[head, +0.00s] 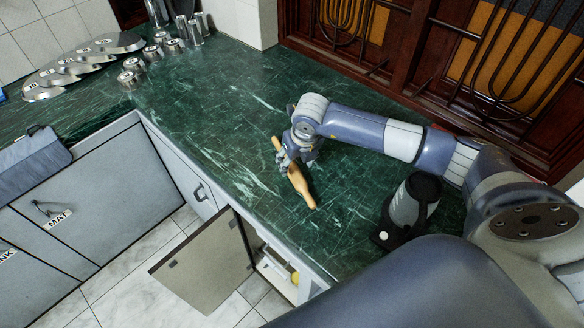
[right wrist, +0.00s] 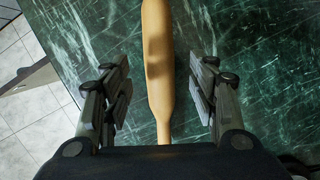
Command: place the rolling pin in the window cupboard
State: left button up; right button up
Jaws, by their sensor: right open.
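The rolling pin (head: 303,188) is light wood and lies on the green marble counter near its front edge. My right gripper (head: 284,158) is over its far part, fingers pointing down. In the right wrist view the pin (right wrist: 158,65) runs lengthwise between the two spread fingers of the gripper (right wrist: 153,100), with a gap on each side. A cupboard under the counter (head: 277,266) stands open, its door (head: 205,266) swung out; a yellowish item shows inside. Whether this is the window cupboard I cannot tell. My left gripper is not in view.
Barred wooden windows (head: 440,50) line the back. The counter left of the pin is clear.

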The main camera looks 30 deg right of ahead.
aim_at(292, 167)
jog(key=shift+w+f, duration=0.1)
jog(key=shift+f, duration=0.15)
jog(key=p+x, duration=0.2)
jog(key=x, duration=0.1)
jog(key=shift+w+f, duration=0.1)
jog(key=shift+w, duration=0.05)
jog(key=shift+w+f, duration=0.15)
jog(key=shift+f, duration=0.5)
jog(key=shift+r, duration=0.1)
grip_shut()
